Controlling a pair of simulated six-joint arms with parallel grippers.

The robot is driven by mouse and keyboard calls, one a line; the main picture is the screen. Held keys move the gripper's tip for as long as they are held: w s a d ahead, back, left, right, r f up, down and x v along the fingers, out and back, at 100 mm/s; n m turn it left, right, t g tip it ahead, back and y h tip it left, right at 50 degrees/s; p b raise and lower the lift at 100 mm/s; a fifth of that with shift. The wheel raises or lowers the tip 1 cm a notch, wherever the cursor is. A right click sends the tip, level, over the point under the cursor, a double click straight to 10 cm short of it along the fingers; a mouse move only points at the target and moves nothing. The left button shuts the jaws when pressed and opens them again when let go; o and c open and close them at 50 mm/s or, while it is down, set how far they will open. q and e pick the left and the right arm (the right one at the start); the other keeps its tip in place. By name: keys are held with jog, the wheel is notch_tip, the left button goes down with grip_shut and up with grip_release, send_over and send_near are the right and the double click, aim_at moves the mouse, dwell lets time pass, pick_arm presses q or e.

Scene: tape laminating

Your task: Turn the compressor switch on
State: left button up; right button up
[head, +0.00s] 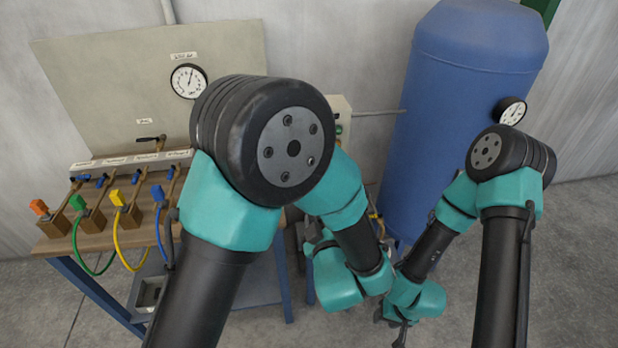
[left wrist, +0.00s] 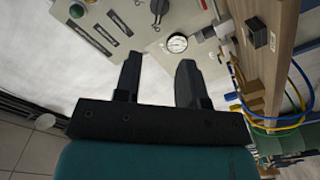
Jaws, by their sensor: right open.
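A pale control box (head: 337,104) with a green button stands on the wall behind my left arm in the head view, mostly hidden by the arm. My right gripper (head: 400,337) is open, low at the bottom of the head view, away from the box.
A blue tank (head: 470,85) with a gauge (head: 511,111) stands at the right. A wooden bench (head: 65,245) at the left carries several valves with coloured hoses and a back board (head: 110,85) with a gauge (head: 188,81). Grey floor (head: 575,260) is open at the right.

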pick_arm(q)
jog(key=w+a, duration=0.2)
jog(key=w, duration=1.2)
jog(key=shift+a, duration=0.2)
jog(key=shift+c, duration=0.2)
grip_shut()
